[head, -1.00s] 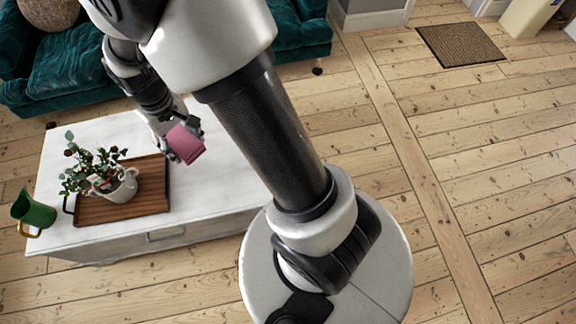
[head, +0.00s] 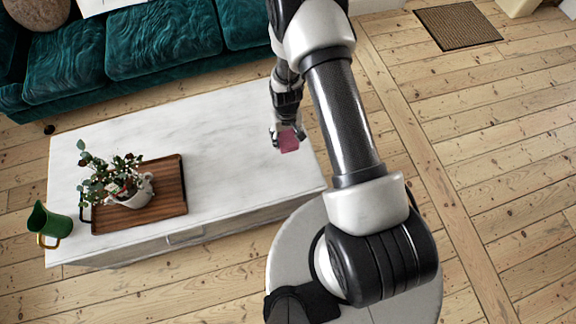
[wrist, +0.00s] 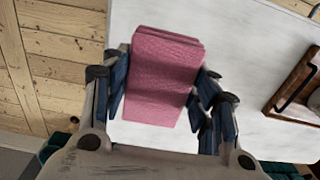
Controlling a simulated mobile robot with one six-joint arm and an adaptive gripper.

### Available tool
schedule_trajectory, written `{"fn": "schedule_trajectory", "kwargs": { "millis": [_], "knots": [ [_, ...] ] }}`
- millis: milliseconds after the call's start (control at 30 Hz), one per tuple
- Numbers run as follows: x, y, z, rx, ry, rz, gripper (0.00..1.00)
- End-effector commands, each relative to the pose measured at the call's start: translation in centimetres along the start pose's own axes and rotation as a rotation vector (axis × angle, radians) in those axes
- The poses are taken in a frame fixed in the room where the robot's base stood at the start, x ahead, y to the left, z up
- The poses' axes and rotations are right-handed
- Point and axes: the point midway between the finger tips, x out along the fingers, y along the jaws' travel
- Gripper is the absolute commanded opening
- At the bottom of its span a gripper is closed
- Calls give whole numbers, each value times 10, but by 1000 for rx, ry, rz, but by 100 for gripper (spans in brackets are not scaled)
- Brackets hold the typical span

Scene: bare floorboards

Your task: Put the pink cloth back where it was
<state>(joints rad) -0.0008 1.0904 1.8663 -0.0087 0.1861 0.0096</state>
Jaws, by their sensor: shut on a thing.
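The pink cloth (head: 288,144) is a small folded piece, held in my gripper (head: 287,133) near the right end of the white table (head: 240,130). In the wrist view the folded cloth (wrist: 162,75) fills the space between the two fingers of my gripper (wrist: 160,95), which are shut on it. The white table top shows behind the cloth there. I cannot tell how high the cloth is above the table.
A wooden tray (head: 172,200) with a potted plant (head: 112,182) sits on the table's left part. A teal sofa (head: 165,45) is behind. The table's middle and right are clear.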

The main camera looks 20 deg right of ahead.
Motion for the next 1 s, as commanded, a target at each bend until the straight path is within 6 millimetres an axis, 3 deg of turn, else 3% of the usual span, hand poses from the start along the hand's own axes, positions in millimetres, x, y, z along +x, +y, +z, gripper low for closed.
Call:
{"fn": "schedule_trajectory", "kwargs": {
  "millis": [267, 700, 833, 1000],
  "knots": [
    [48, 0, 10, 0, 0, 0, 32],
    [163, 0, 11, 0, -1, 0, 32],
    [184, 0, 10, 0, 0, 0, 32],
    [194, 0, 9, 0, 2, 0, 32]
  ]
}}
